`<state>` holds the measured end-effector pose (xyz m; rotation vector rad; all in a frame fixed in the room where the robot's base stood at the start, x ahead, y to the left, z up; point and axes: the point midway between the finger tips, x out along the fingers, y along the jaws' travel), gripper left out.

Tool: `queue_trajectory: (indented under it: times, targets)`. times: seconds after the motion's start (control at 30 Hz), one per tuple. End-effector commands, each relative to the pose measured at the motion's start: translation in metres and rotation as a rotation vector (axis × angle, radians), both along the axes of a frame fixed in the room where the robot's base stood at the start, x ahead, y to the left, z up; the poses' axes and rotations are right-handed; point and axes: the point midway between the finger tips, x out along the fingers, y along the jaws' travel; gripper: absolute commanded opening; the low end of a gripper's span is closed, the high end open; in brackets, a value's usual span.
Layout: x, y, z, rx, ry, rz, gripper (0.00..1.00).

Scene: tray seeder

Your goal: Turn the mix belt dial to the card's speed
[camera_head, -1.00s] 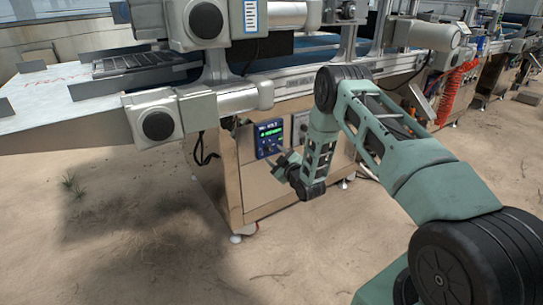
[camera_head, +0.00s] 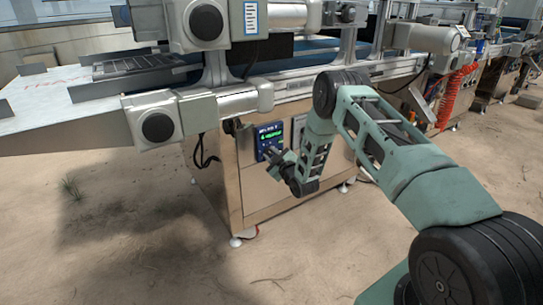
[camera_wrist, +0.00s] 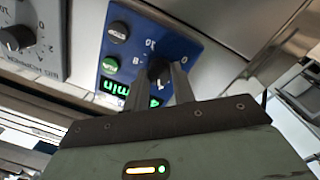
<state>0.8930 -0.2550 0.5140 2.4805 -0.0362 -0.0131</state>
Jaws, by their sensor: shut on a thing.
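A blue control panel (camera_head: 270,134) with a lit green display is on the front of the machine's cabinet. It shows close up and tilted in the wrist view (camera_wrist: 116,62), with a black dial (camera_wrist: 157,68), printed numbers around it and two round buttons. My gripper (camera_wrist: 160,78) has one finger on each side of the dial and is shut on it. The fingers cover part of the dial and of the green display, where "min" is legible. In the head view my gripper (camera_head: 275,156) is at the panel's lower edge, hiding the dial. A white printed card (camera_head: 251,17) hangs above; its text is too small to read.
A grey panel with another black knob (camera_wrist: 18,38) is beside the blue one in the wrist view. A motor housing (camera_head: 157,125) and the conveyor frame overhang the cabinet (camera_head: 235,190). The sandy floor in front is clear.

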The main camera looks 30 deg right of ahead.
Motion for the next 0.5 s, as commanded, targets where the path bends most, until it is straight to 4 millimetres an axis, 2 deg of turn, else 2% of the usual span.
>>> queue_trajectory:
  times: [0.27, 0.5]
  targets:
    - [-0.0003, 0.0000, 0.0005, 0.095, 0.004, 0.000, 0.03]
    - [-0.0005, -0.0011, 0.0014, 0.283, 0.010, -0.001, 0.03]
